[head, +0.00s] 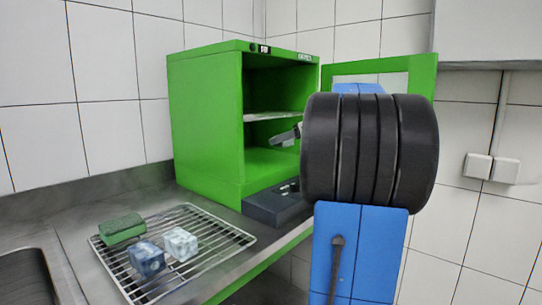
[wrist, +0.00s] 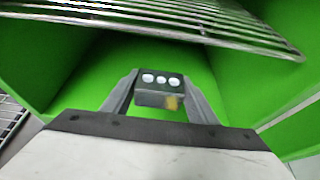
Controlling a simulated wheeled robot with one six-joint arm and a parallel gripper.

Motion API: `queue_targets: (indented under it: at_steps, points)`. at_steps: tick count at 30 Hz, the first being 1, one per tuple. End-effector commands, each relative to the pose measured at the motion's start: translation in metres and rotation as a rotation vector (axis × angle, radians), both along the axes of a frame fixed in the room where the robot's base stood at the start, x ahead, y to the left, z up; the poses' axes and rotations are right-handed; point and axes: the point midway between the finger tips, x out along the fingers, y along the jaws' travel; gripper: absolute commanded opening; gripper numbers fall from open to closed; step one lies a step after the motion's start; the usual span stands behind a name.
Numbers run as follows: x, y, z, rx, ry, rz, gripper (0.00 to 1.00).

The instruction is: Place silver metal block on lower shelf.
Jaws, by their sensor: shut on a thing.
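The silver metal block (wrist: 158,98) has white round spots on its top and a small yellowish mark on its front. It sits between the fingers of my gripper (wrist: 160,92), which is shut on it. In the head view my gripper (head: 286,137) is at the opening of the green cabinet (head: 207,125), below the wire shelf (head: 270,116) and above the green lower shelf (head: 268,165). In the wrist view the wire shelf (wrist: 215,25) crosses the top, and green surfaces lie beyond the block. Its gap to the lower shelf is unclear.
The cabinet's green door (head: 420,75) stands open at right, partly behind my arm. A dark box (head: 275,207) sits before the cabinet. A wire rack (head: 215,255) holds a green sponge (head: 122,228), a blue cube (head: 146,259) and a pale cube (head: 180,243). The lower shelf looks bare.

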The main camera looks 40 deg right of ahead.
Motion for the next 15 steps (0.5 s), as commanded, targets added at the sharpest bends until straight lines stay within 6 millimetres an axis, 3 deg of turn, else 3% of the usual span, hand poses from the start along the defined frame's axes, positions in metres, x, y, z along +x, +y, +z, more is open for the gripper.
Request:
queue_targets:
  at_steps: [3,10,15]
  points:
    - [0.025,0.002,0.0,0.0,0.0,0.003,0.18]
    - [0.06,0.003,0.0,-0.001,0.0,0.004,0.18]
    - [0.064,0.003,-0.017,0.002,0.001,-0.001,0.18]
